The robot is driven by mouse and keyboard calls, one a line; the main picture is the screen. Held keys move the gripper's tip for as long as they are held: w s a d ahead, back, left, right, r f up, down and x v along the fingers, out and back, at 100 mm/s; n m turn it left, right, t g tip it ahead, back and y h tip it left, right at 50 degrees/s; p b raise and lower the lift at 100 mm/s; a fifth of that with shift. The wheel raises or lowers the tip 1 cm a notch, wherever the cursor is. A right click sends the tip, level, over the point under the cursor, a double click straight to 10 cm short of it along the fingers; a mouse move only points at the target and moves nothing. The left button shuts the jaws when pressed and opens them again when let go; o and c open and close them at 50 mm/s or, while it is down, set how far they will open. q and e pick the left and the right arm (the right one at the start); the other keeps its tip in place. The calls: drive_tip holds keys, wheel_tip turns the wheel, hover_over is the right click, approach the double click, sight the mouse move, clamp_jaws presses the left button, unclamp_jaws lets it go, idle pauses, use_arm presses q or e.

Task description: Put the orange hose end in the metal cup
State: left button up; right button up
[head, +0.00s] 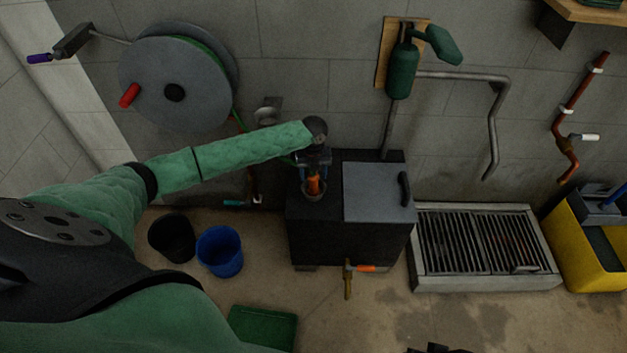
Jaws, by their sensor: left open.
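The orange hose end (314,186) is upright, and its lower part appears to be inside the small metal cup (314,196) on top of the black box. My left gripper (314,179) is open, pointing down, with its blue-marked fingers on either side of the hose end. The green hose (238,118) runs from the wall reel toward my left gripper, and my forearm hides part of it. The cup's inside is mostly hidden. A dark piece with red, perhaps my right gripper (432,349), barely shows at the bottom edge.
The black box (340,240) has a grey lid (376,192) and a tap (348,277). The hose reel (174,92) is on the wall. A black bucket (172,238) and blue bucket (220,251) stand left, a floor grate (484,245) and yellow bin (585,250) right.

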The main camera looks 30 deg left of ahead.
use_arm(q)
wheel_tip(320, 180, up, 8)
drive_tip(key=shift+f+b, duration=0.25)
drive_tip(key=shift+b, duration=0.1)
drive_tip(key=shift+s+d, duration=0.15)
drive_tip(key=shift+d, duration=0.05)
drive_tip(key=s+d+f+n+h, duration=0.1)
drive_tip(key=s+d+f+n, duration=0.2)
drive_tip(key=s+d, duration=0.45)
drive_tip(key=s+d+f+n+t+h, duration=0.1)
drive_tip(key=s+d+f+n, duration=0.25)
drive_tip(key=s+d, duration=0.35)
drive_tip(key=s+d+f+n+h, duration=0.1)
drive_tip(key=s+d+f+n, duration=0.15)
drive_tip(key=s+d, duration=0.5)
drive_tip(key=s+r+n+t, duration=0.1)
drive_tip(key=s+r+n, duration=0.2)
drive_tip(key=s+n, duration=1.4)
drive_tip(key=shift+s+d+t+y, duration=0.3)
drive_tip(key=shift+s+d+t, duration=0.05)
drive_tip(key=shift+t, duration=0.05)
use_arm(e)
drive_tip(key=shift+w+a+f+y, duration=0.15)
drive_tip(key=shift+a+f, duration=0.2)
drive_tip(key=shift+a, duration=0.1)
drive_tip(key=shift+w+a+f+y, duration=0.1)
drive_tip(key=shift+a+f+y, duration=0.05)
drive_tip(key=shift+a+f, duration=0.2)
drive_tip(key=shift+a, duration=0.1)
